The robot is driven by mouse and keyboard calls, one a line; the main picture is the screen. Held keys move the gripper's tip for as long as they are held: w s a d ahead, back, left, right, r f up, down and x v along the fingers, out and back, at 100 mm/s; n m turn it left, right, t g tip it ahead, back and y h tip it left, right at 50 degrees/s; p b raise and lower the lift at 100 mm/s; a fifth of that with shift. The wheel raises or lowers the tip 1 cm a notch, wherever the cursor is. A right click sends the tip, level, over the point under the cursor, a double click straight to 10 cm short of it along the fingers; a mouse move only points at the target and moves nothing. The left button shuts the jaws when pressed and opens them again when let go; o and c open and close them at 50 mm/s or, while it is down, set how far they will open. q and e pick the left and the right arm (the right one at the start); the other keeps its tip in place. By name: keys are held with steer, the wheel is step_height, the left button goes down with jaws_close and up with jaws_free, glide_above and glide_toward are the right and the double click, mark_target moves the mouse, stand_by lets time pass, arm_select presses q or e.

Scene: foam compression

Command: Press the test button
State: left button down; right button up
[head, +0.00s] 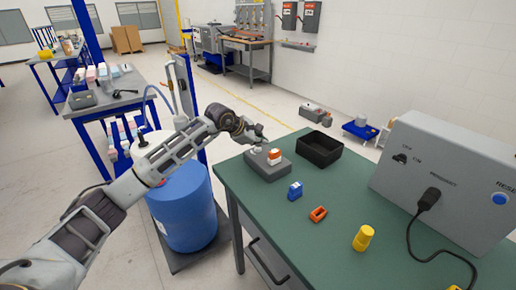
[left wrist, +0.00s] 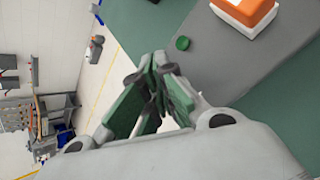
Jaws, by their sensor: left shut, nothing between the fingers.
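A dark grey block-shaped fixture (head: 266,170) stands on the green table's far left part, with an orange and white piece (head: 274,157) on top. In the left wrist view a small round green button (left wrist: 183,43) shows at the edge of the grey fixture (left wrist: 225,60), beside the orange and white piece (left wrist: 246,12). No label is readable on it. My left gripper (head: 262,141) is shut and empty, just behind the fixture in the head view. In the left wrist view its fingers (left wrist: 163,92) appear near the button, apart from it in the picture. My right gripper is out of view.
A black open bin (head: 319,165) stands right of the fixture. Blue (head: 295,191), orange (head: 318,214) and yellow (head: 363,238) pieces lie on the green table (head: 300,245). A large grey control box (head: 450,180) with a blue reset button (head: 500,199) fills the right side.

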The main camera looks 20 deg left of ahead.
mark_target(260, 149)
arm_select(q)
steer(key=shift+r+p, duration=1.5)
steer(key=shift+r, duration=1.55)
steer(key=shift+f, duration=0.1)
